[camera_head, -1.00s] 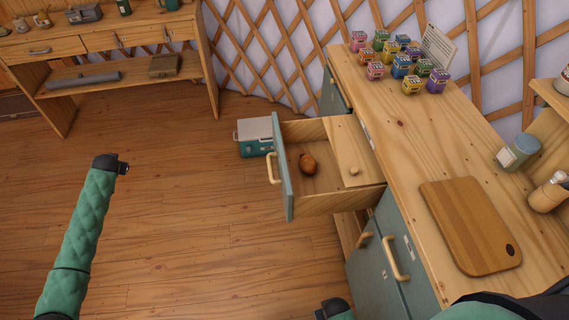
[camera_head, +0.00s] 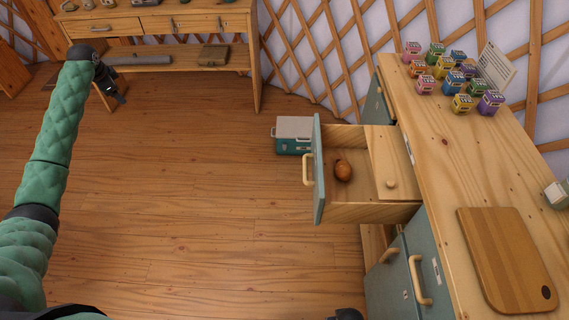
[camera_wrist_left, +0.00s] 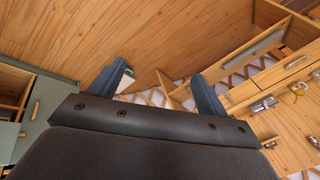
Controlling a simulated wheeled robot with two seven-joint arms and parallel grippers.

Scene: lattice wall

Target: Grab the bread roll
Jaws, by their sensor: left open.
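The bread roll (camera_head: 343,171), a small brown oval, lies on the floor of the open wooden drawer (camera_head: 346,211) in the head view. The drawer has a teal front with a pale handle and is pulled out to the left from the counter. My left gripper (camera_head: 113,90) is at the upper left, far from the roll, over the open floor. In the left wrist view its two fingers (camera_wrist_left: 160,78) stand apart with nothing between them. I do not see the roll in the wrist view. A dark end of my right arm (camera_head: 347,314) just shows at the bottom edge; its jaws cannot be made out.
A lidded wooden compartment with a knob (camera_head: 391,184) fills the drawer's right part. A teal and white box (camera_head: 293,134) stands on the floor behind the drawer. The counter holds several colourful small boxes (camera_head: 453,78) and a cutting board (camera_head: 505,262). Floor left of the drawer is clear.

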